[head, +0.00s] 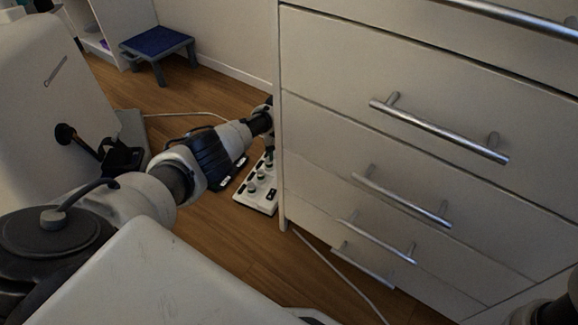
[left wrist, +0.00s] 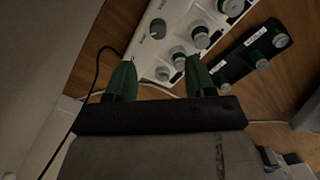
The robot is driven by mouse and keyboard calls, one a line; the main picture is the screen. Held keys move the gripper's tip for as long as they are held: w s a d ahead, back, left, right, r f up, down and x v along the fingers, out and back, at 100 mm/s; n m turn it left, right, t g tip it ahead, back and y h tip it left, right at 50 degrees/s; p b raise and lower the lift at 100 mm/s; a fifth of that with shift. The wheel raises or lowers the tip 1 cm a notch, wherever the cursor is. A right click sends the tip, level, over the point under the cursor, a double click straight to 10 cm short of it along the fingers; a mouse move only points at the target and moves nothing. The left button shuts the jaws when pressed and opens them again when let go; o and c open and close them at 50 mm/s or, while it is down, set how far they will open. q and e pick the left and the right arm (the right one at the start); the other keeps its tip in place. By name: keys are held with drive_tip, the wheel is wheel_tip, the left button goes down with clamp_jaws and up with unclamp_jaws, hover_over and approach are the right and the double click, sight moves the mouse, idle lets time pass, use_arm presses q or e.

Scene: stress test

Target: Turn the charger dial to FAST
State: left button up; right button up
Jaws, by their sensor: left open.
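A white panel with several round grey dials (head: 243,204) lies on the floor beside the cabinet's left edge, and it fills the top of the left wrist view (left wrist: 168,20). A dark panel with several dials (left wrist: 243,54) lies next to it on the right. I cannot read any labels, so I cannot tell which dial is the charger's or where it points. My left gripper (left wrist: 160,72) is open, its two green fingers over the white panel's near end. A small dial (left wrist: 179,59) shows between and just beyond the fingertips; contact cannot be told. In the head view the cabinet partly hides the gripper.
A white drawer cabinet (head: 400,75) with bar handles stands close on the right of my left arm. A blue-topped step stool (head: 157,42) stands at the back. Cables (head: 345,262) run along the wooden floor. Bare floor (head: 215,232) shows in front of the panels.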

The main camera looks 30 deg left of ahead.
use_arm(q)
drive_tip(key=f+b, duration=0.6)
drive_tip(key=f, duration=0.1)
drive_tip(key=f+b, duration=0.3)
drive_tip(key=shift+w+f+b, duration=0.25)
drive_tip(key=shift+f+b, duration=0.05)
drive_tip(key=shift+f, duration=0.05)
drive_tip(key=c, duration=0.9)
